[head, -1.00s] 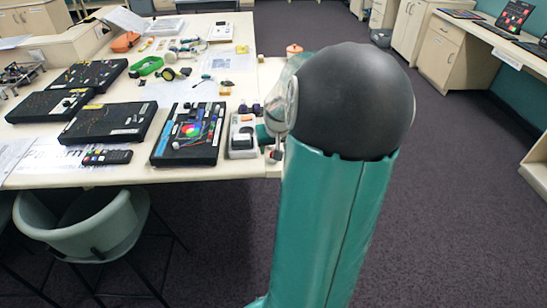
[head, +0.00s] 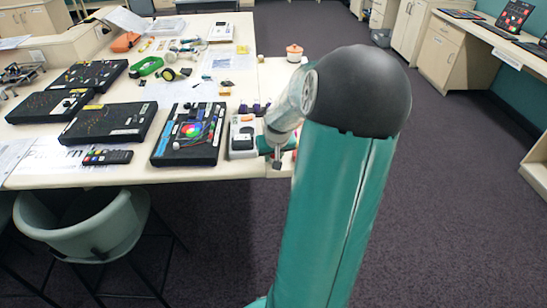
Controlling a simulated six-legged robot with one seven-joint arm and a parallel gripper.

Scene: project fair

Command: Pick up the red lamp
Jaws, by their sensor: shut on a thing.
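I cannot clearly identify a red lamp. A small pale pot with an orange-red top (head: 294,53) stands at the far right corner of the table, apart from my gripper.
The white and grey box (head: 242,138) is just left of my gripper. A black board with a colour wheel (head: 171,151) and several other black boards lie further left. A green-grey chair (head: 85,232) stands at the front. Open carpet lies right of the table.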

